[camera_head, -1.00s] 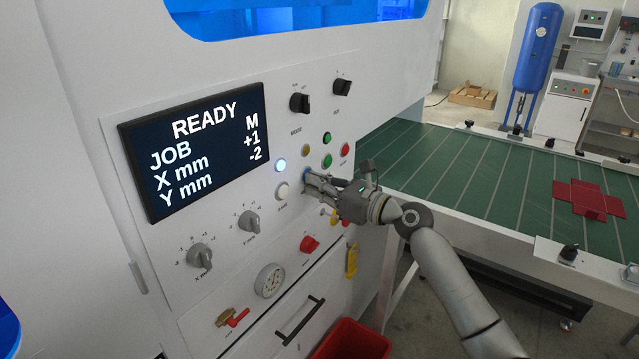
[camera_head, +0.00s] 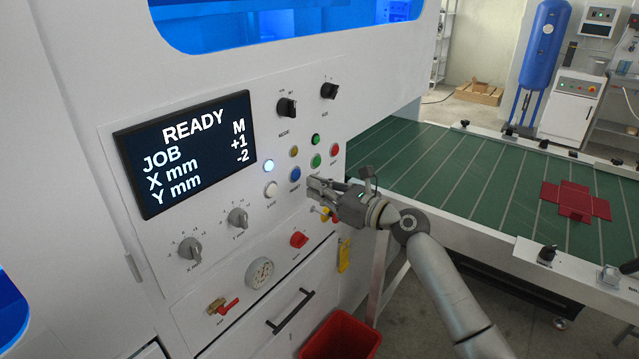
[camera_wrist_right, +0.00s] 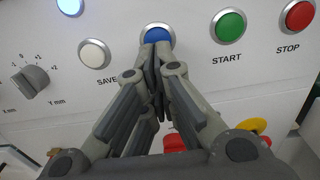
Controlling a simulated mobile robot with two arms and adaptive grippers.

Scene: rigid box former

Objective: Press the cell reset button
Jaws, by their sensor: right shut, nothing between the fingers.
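The blue button (camera_head: 295,174) is on the white control panel, below the amber button and right of the white SAVE button (camera_head: 271,189). In the right wrist view the blue button (camera_wrist_right: 157,32) shows above my fingertips, which cover its lower edge; its label is hidden there. My right gripper (camera_head: 313,183) is shut and empty, and in the head view its tips stand a little right of the blue button, apart from it. The screen (camera_head: 190,150) reads READY, JOB M, X mm +1, Y mm -2. My left gripper is not in view.
Close by are the green START button (camera_wrist_right: 228,25), the red STOP button (camera_wrist_right: 298,16) and a lit white button (camera_head: 269,166). Knobs (camera_head: 238,218) and a red switch (camera_head: 299,240) sit lower. A green conveyor (camera_head: 440,165) with a red blank (camera_head: 570,199) lies right.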

